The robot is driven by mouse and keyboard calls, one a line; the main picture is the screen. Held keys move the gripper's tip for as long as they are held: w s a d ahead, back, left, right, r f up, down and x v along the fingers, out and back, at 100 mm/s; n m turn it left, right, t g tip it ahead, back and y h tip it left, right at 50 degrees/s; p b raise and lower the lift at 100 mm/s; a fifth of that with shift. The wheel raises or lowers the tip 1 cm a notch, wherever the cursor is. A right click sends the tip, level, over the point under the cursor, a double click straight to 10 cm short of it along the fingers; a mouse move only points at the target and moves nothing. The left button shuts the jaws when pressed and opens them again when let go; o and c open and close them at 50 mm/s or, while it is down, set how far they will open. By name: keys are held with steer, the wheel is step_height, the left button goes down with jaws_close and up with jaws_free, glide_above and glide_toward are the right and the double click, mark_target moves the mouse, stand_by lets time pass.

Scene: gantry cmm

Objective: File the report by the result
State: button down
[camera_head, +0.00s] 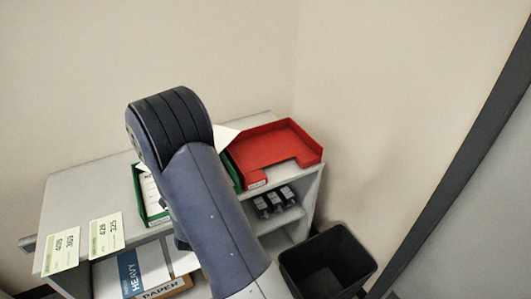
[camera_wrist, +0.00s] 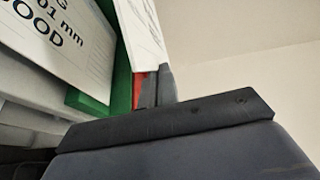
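In the wrist view, my gripper (camera_wrist: 157,88) appears shut on the lower edge of a white printed report sheet (camera_wrist: 145,35), which stands up from the fingers. A white corner of it shows beside my arm in the head view (camera_head: 225,136). A green tray (camera_head: 138,186) sits on the cabinet top, mostly behind my arm; its green wall (camera_wrist: 120,68) is close to the fingers. A white sheet reading "01 mm" and "GOOD" (camera_wrist: 68,38) lies at the green tray. A red tray (camera_head: 270,147) stands to the right and looks empty. My fingers are hidden in the head view.
The grey cabinet (camera_head: 85,190) carries two yellow-green number cards (camera_head: 106,234) at its front left. Its shelves hold small black items (camera_head: 273,201) and a paper box (camera_head: 165,290). A black bin (camera_head: 328,268) stands at the right. Walls close in behind.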

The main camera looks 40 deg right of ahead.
steer(key=s+d+r+m+g+h+p, duration=0.25)
steer(key=s+d+m+g+h, duration=0.3)
steer(key=s+d+g, duration=0.75)
steer(key=shift+w+d+f+m+t+y+b, duration=0.15)
steer(key=shift+w+d+f+t+b, duration=0.45)
steer(key=shift+w+d+f+b, duration=1.05)
steer(key=shift+w+d+f+m+t+y+b, duration=0.15)
steer(key=shift+w+d+f+t+b, duration=0.7)
steer(key=shift+f, duration=1.3)
steer(key=shift+w+d+f+m+t+y+b, duration=0.15)
steer(key=shift+w+d+f+t+b, duration=0.2)
steer(key=shift+w+d+f+b, duration=1.2)
steer(key=shift+w+a+f+p, duration=0.15)
steer(key=shift+a+f+p, duration=0.05)
steer(key=shift+f+p, duration=0.15)
steer(key=c, duration=1.7)
jaws_free()
